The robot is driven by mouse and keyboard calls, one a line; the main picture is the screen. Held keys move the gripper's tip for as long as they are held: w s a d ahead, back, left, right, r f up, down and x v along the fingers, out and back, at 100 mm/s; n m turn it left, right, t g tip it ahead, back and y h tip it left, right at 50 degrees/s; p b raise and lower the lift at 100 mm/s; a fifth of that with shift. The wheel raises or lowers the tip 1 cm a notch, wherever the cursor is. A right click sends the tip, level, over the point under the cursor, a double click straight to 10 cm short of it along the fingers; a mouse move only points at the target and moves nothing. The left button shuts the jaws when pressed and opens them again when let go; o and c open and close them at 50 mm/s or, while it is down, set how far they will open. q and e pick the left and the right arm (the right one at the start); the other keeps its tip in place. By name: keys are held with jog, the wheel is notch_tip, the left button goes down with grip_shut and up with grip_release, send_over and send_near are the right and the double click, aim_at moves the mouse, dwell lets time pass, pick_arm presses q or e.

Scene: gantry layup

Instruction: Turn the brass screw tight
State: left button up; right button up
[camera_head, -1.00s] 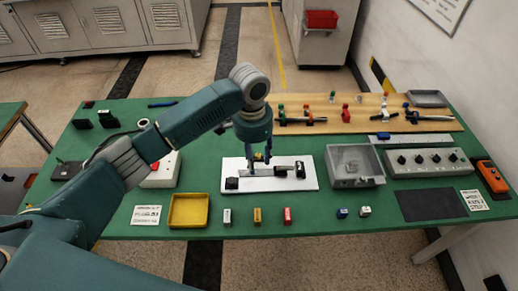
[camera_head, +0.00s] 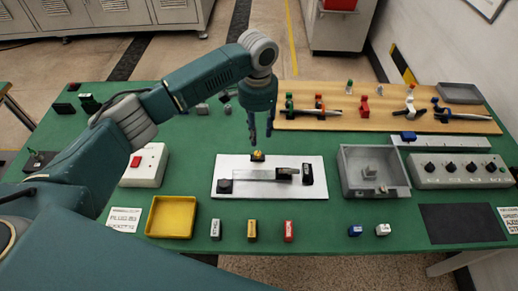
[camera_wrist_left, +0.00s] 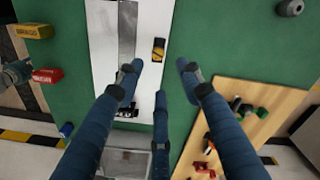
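The brass screw (camera_head: 258,156) sits at the far edge of a white plate (camera_head: 310,188), with a dark base under its yellow-brass head. It also shows in the left wrist view (camera_wrist_left: 158,48), upper middle. My left gripper (camera_head: 261,136) points down close above the screw in the head view, with a gap between. In the left wrist view my left gripper (camera_wrist_left: 160,76) has its three fingers spread, with nothing between them. The plate also carries a grey metal strip (camera_head: 253,175), a black knob (camera_head: 225,186) and a black block (camera_head: 307,174). My right gripper does not show.
A grey bin (camera_head: 349,182) stands right of the plate, and a yellow tray (camera_head: 172,216) lies at the front left. Small labelled blocks stand along the front. A wooden board (camera_head: 390,120) with clamps and tools lies behind. A control box (camera_head: 458,171) is at right.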

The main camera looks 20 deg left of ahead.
pick_arm(q)
jog(key=p, duration=0.1)
send_over(258, 153)
jog(key=f, duration=0.4)
jog(key=shift+s+f, duration=0.25)
jog(key=f, duration=0.4)
jog(key=shift+w+f+p, duration=0.1)
jog(key=shift+w+p, duration=0.1)
jog(key=shift+p, duration=0.1)
jog(key=shift+f, duration=0.15)
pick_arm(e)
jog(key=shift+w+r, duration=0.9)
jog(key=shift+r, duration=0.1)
pick_arm(q)
jog(key=shift+c, duration=0.2)
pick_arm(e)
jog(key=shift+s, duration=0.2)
pick_arm(q)
grip_shut()
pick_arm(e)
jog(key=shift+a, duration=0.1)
